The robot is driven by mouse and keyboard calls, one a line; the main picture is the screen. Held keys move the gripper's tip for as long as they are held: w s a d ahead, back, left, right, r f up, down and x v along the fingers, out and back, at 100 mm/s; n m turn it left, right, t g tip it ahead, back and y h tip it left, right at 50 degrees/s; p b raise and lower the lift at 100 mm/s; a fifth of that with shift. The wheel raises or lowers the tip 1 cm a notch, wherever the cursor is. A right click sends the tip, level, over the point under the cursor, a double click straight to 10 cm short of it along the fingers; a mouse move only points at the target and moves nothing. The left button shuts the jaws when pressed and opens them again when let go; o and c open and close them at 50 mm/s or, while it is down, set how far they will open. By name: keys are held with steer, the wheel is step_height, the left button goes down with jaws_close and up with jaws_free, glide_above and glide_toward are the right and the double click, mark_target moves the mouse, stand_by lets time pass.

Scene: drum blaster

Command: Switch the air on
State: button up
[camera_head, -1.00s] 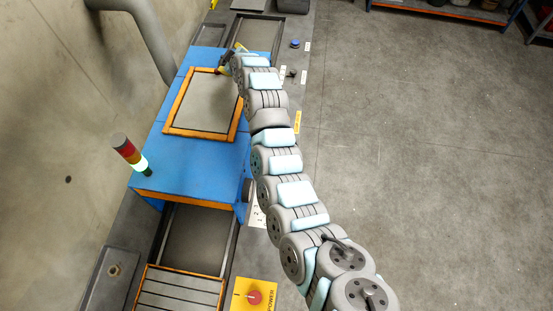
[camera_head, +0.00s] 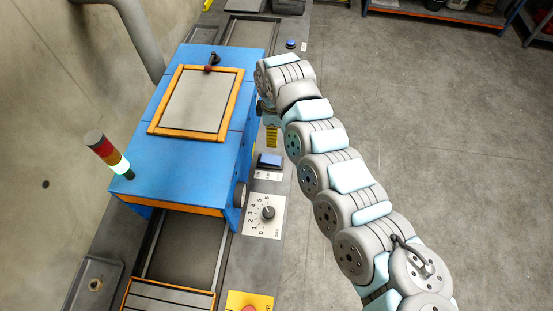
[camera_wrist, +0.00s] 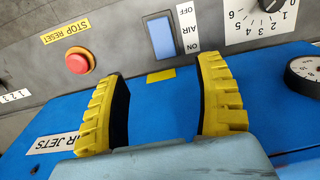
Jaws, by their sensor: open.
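The air switch (camera_wrist: 161,36) is a blue rocker in a dark frame, with an AIR label marked OFF and ON beside it. It also shows in the head view (camera_head: 270,160) on the grey console along the blue machine. My gripper (camera_wrist: 158,68) is open and empty in the wrist view. Its two yellow ribbed fingers lie below the switch in that picture, with the switch between and beyond their tips. They look apart from it. In the head view the arm mostly hides the gripper.
A red stop button (camera_wrist: 79,62) stands left of the switch, and a numbered dial (camera_head: 268,212) stands on its other side. The floor at right is open.

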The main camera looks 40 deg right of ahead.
mark_target(274, 160)
step_height(274, 160, down, 16)
steer(key=shift+f+b, duration=0.2)
steer(key=shift+b, duration=0.6)
steer(key=c, duration=1.2)
